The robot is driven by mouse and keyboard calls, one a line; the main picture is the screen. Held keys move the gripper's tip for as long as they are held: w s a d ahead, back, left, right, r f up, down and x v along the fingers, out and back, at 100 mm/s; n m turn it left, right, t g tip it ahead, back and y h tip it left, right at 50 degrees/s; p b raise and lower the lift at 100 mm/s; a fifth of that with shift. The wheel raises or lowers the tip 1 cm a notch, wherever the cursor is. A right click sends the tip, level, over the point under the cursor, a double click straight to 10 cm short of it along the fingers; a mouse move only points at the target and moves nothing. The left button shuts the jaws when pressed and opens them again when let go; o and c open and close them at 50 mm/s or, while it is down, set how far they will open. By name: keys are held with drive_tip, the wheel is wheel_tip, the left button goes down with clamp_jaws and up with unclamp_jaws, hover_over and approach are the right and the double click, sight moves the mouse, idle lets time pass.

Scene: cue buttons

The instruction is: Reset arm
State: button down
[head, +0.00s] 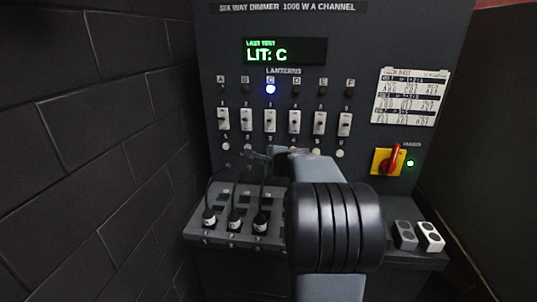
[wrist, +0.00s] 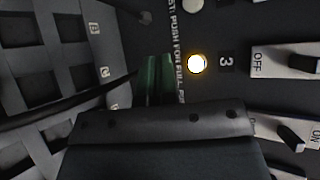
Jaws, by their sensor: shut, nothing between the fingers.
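My gripper (head: 268,154) is shut and empty, in front of the round button row at the panel's middle. In the wrist view its dark body fills the lower middle, with the fingers (wrist: 157,78) pointing up. A round button (wrist: 197,63) beside the number 3 glows whitish yellow, just right of the fingers and apart from them in the picture. In the head view my gripper hides part of that row. The display (head: 286,51) reads "LAST TEST LIT: C". Lantern C (head: 270,89) glows blue-white; the other lanterns look dark.
White switches (head: 270,120) line up above the buttons. Three cables with plugs (head: 234,220) stand in the lower ledge (head: 200,237). A red rotary handle (head: 395,158), a green light (head: 410,162), a card (head: 411,95) and two small blocks (head: 430,236) are at right. A brick wall stands close at left.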

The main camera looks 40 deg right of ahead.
drive_tip(key=shift+s+a, duration=0.1)
drive_tip(key=shift+a, duration=0.05)
idle(0.5)
drive_tip(key=s+a+f+n+g+y, duration=0.1)
drive_tip(key=s+a+f+n+g, duration=0.1)
drive_tip(key=s+a+f+n, duration=0.1)
drive_tip(key=s+a+f+n+g+y, duration=0.1)
drive_tip(key=s+a+f+n+g, duration=0.1)
drive_tip(key=s+a+n, duration=0.1)
drive_tip(key=s+a+f+n+g+y, duration=0.1)
drive_tip(key=s+a+f+n+g, duration=0.1)
drive_tip(key=a, duration=0.4)
drive_tip(key=shift+s+a+f+n, duration=0.2)
drive_tip(key=shift+s+f+n, duration=0.6)
drive_tip(key=shift+n, duration=0.6)
drive_tip(key=s+a+n+g+h, duration=0.2)
drive_tip(key=s+a+n+g, duration=0.1)
drive_tip(key=s+a+n, duration=0.8)
drive_tip(key=shift+s+a+f+n, duration=0.35)
drive_tip(key=shift+s+a, duration=0.45)
drive_tip(key=shift+s, duration=0.35)
